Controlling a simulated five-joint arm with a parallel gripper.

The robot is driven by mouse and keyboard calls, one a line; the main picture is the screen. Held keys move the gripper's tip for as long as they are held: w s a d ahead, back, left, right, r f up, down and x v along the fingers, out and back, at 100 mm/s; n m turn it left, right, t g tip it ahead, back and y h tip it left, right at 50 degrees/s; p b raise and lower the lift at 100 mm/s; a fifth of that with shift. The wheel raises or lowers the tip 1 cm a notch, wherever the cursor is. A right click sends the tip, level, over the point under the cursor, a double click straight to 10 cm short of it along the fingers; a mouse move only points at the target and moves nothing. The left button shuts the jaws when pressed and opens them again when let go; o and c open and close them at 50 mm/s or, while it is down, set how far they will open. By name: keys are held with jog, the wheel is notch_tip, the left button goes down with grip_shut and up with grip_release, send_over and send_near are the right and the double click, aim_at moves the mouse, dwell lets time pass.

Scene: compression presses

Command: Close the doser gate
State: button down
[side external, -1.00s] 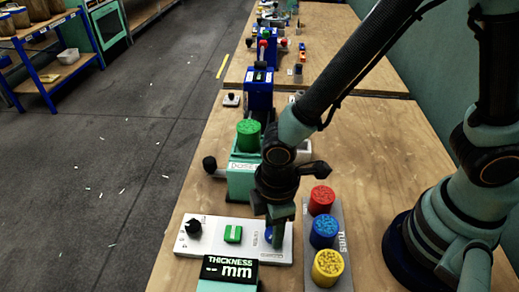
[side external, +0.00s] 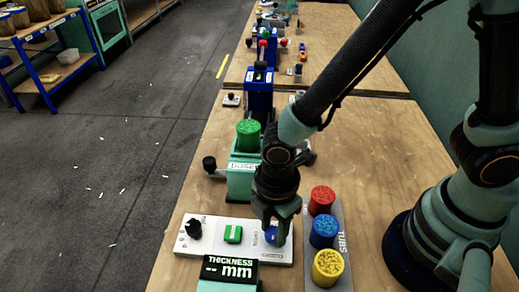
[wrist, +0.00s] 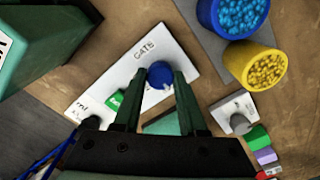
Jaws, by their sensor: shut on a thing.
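The doser (side external: 242,180) is a green box with a tub of green pellets (side external: 248,133) on top. In front of it lies a white control panel (side external: 208,249) with a black knob (side external: 193,229), a green button (side external: 233,234) and a blue knob (wrist: 160,74). The word GATE is printed beside the blue knob. My gripper (wrist: 159,78) points down over the panel's right end, with its two fingers shut on the blue knob, one on each side. In the side view my gripper (side external: 273,228) partly hides the knob.
Red, blue and yellow tubs (side external: 327,267) stand in a grey rack (side external: 345,279) close right of my gripper. A thickness display (side external: 229,268) stands in front of the panel. Blue presses (side external: 259,95) stand farther back along the wooden table.

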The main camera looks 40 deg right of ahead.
aim_at(274, 232)
jog(key=shift+c, duration=2.3)
grip_release()
notch_tip(274, 232, up, 12)
jog(key=w+d+r+m+t, duration=0.2)
jog(key=d+r+m, duration=0.3)
jog(key=d+m, duration=0.4)
jog(key=w+d+r+m+t, duration=0.3)
jog(key=d+m, duration=0.6)
jog(key=d, duration=0.3)
jog(key=shift+w+d+r+t, duration=0.25)
jog(key=shift+d+r+t, duration=0.1)
jog(key=shift+r, duration=0.55)
